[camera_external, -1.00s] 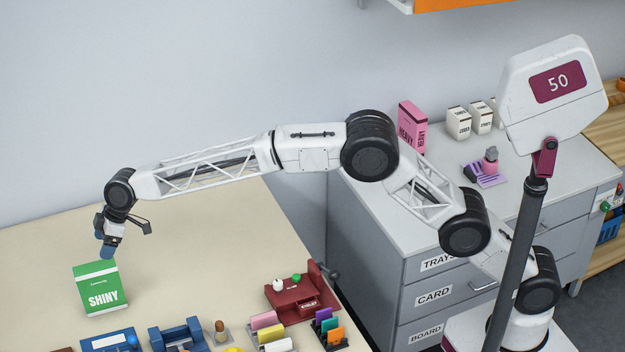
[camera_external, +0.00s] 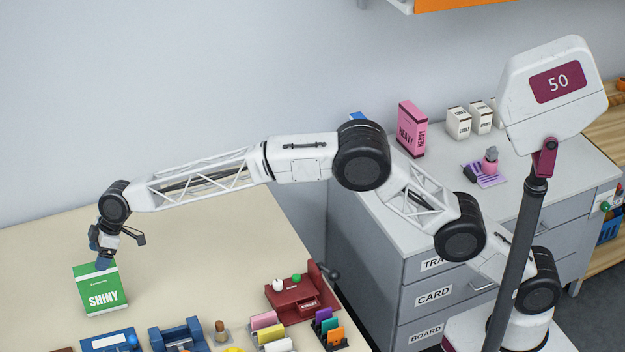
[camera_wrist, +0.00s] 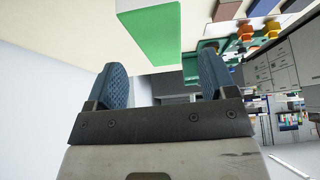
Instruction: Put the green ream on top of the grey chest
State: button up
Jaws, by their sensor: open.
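The green ream (camera_external: 101,290), marked SHINY, stands upright on the cream table at the left. In the wrist view the ream (camera_wrist: 155,32) is beyond the fingers, at the top. My gripper (camera_external: 103,262) is at the top edge of the ream in the external view; I cannot tell whether it touches it. The wrist view shows my gripper (camera_wrist: 164,82) open, with two blue fingers apart and nothing between them. The grey chest (camera_external: 395,225) stands to the right, with drawers labelled CARD and BOARD; my arm crosses in front of part of it.
On the chest stand a pink HEAVY box (camera_external: 411,130), several small white boxes (camera_external: 458,123) and a purple item (camera_external: 486,172). A dark red device (camera_external: 297,298), a blue device (camera_external: 177,336) and coloured pads (camera_external: 270,333) line the table's front. The chest top has bare room left of centre.

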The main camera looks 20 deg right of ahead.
jog(key=shift+f, duration=0.1)
dwell(0.3)
send_over(100, 287)
jog(key=w, duration=0.2)
jog(key=shift+w+d+f, duration=0.1)
jog(key=shift+w+f, duration=0.05)
jog(key=shift+f, duration=2.1)
jog(key=shift+f, duration=0.25)
jog(key=shift+c, duration=0.2)
grip_shut()
jog(key=shift+r, duration=0.15)
